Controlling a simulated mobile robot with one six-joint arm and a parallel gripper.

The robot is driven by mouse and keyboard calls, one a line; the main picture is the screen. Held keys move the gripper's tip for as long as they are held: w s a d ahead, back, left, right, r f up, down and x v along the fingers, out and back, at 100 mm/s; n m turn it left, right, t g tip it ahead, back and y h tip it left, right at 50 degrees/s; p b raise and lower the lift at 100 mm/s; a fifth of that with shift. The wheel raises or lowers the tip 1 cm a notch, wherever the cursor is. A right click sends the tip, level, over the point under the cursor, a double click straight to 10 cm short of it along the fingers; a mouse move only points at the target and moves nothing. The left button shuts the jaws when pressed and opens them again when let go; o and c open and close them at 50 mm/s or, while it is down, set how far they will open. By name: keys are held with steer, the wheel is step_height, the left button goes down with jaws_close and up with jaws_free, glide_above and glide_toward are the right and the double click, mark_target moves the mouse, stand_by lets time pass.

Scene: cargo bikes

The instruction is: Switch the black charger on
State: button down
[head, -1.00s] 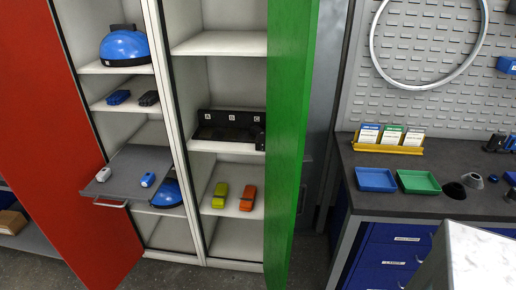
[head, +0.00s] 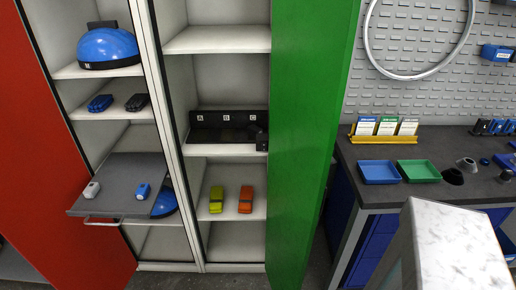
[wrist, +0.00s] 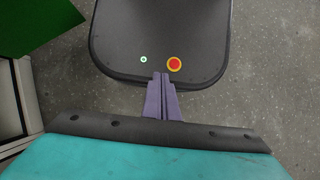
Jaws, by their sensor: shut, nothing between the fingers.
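The black charger (head: 222,136) stands on a middle shelf of the right cabinet bay in the head view. Its back panel carries the white letters A, B and C, with a dark, low base in front. A small dark block (head: 262,140) is at its right end, close to the green door. I cannot make out a switch or a lit lamp on it at this size. My gripper (wrist: 161,76) shows in the wrist view only, with its purple fingers together and nothing between them. It is away from the charger, which is not in the wrist view.
The open green door (head: 312,140) stands just right of the charger's shelf. A red door (head: 60,180) is open at left, beside a pulled-out grey shelf (head: 118,200). A yellow-green and an orange item sit below the charger. A workbench (head: 350,160) and pale speckled block (head: 455,250) are at right.

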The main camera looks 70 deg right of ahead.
steer(key=shift+w, duration=0.1)
steer(key=w+d+r+m+t, duration=0.3)
steer(key=w+d+r+m, duration=0.6)
steer(key=w+d, duration=0.55)
steer(key=w+d+r+m+t+h, duration=0.1)
steer(key=w+d+r+m, duration=0.15)
steer(key=d+r, duration=0.55)
steer(key=w+d+r+m+h, duration=0.1)
steer(key=d+r+m, duration=0.4)
steer(key=d, duration=0.6)
steer(key=m+h+p, duration=0.2)
steer(key=m+h, duration=0.3)
steer(key=m, duration=0.9)
glide_toward(264, 147)
steer(key=a+r, duration=0.2)
steer(key=a, duration=0.1)
steer(key=shift+s+d+f, duration=0.1)
steer(key=shift+d+f, duration=0.05)
steer(key=shift+f, duration=0.05)
steer(key=shift+f, duration=0.1)
steer(key=shift+p+x, duration=1.1)
steer(key=shift+x, duration=3.85)
